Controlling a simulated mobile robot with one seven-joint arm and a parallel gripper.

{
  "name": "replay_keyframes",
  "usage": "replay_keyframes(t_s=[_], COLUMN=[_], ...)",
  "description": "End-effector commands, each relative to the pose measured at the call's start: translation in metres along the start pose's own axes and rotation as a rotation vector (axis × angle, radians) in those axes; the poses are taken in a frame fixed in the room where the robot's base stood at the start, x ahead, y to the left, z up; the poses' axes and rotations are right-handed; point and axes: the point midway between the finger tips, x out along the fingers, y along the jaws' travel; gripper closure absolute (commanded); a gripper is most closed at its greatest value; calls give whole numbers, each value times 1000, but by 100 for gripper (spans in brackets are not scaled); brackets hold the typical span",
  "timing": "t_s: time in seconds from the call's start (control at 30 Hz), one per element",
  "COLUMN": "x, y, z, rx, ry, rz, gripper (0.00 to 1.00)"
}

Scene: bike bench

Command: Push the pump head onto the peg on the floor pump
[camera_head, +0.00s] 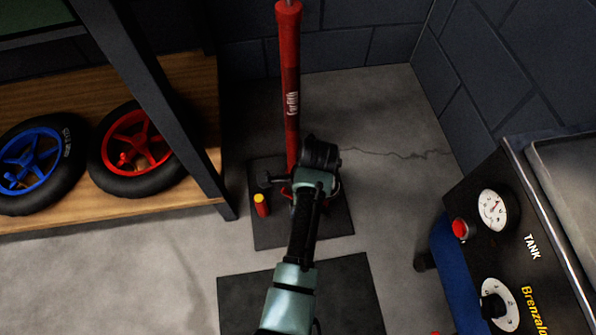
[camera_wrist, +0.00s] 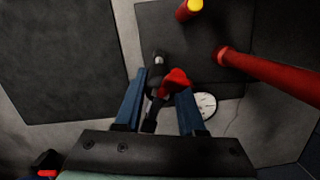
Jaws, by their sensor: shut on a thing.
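The floor pump's red barrel (camera_head: 290,90) stands upright behind my gripper; it also crosses the right of the wrist view (camera_wrist: 270,75). The peg, a short red post with a yellow top (camera_head: 261,206), stands left of my gripper. It shows at the top edge of the wrist view (camera_wrist: 187,11). My gripper (camera_wrist: 165,88) is shut on the black pump head (camera_wrist: 156,72), which has a red lever (camera_wrist: 176,80). The pump head is apart from the peg. In the head view my wrist hides most of the grip.
The pump stands on a dark plate (camera_head: 270,235); another dark mat (camera_head: 350,290) lies nearer. A white dial (camera_wrist: 205,104) sits beside my right finger. A shelf with a blue wheel (camera_head: 40,160) and a red wheel (camera_head: 135,150) is left. A gauge panel (camera_head: 515,250) stands right.

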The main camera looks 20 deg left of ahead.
Motion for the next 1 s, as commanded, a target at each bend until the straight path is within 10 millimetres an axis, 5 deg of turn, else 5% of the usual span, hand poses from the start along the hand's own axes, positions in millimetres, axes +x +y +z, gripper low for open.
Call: replay_keyframes(t_s=[0.53, 1.0], x=[48, 53], y=[0, 0], z=[-8, -8], rx=[0, 0], ry=[0, 0], rz=[-1, -1], gripper=[100, 100])
